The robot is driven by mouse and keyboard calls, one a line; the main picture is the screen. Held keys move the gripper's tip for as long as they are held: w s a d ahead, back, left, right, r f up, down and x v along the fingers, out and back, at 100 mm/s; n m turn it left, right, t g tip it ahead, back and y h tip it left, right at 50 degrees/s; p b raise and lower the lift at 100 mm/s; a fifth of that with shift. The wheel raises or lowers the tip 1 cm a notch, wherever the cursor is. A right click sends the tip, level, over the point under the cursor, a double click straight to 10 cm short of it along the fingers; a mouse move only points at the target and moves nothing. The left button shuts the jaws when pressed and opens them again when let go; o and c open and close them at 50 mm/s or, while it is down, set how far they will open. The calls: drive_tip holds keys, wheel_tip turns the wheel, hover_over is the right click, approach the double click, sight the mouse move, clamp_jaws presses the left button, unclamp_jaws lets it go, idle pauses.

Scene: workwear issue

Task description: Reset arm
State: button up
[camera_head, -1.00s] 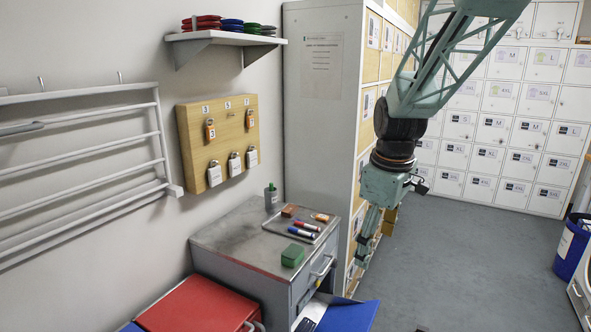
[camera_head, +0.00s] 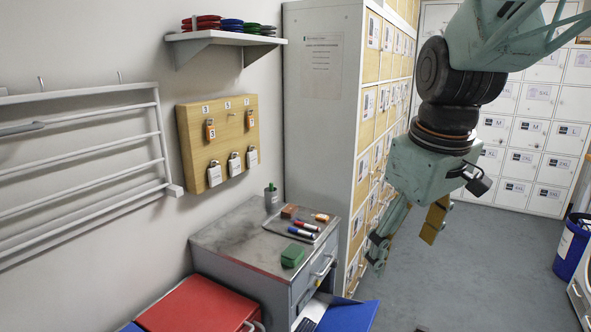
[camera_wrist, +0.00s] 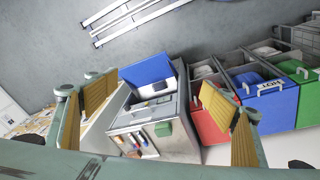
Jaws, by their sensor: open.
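My gripper (camera_head: 408,238) hangs below my arm at the right of the head view, in front of the tan-doored locker column. Its fingers are spread wide with nothing between them. In the wrist view my gripper (camera_wrist: 158,100) shows its two yellow-padded fingers apart, at left and right. Between them, farther off, shows the grey cabinet (camera_wrist: 170,148). In the head view the gripper is to the right of this cabinet (camera_head: 230,240) and touches nothing that I can see.
On the cabinet are a green box (camera_head: 292,256), markers (camera_head: 301,232) and a bottle (camera_head: 271,196). A red-lidded bin (camera_head: 195,308) stands in front. The locker column (camera_head: 325,110) is close behind the gripper. A blue bin (camera_head: 572,245) is at right. The floor (camera_head: 470,275) between is clear.

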drive_tip(key=s+r+m+t, duration=0.1)
drive_tip(key=s+m, duration=0.5)
drive_tip(key=s, duration=1.7)
drive_tip(key=shift+s+d+r, duration=0.15)
drive_tip(key=shift+s+r, duration=0.25)
drive_tip(key=shift+r, duration=0.25)
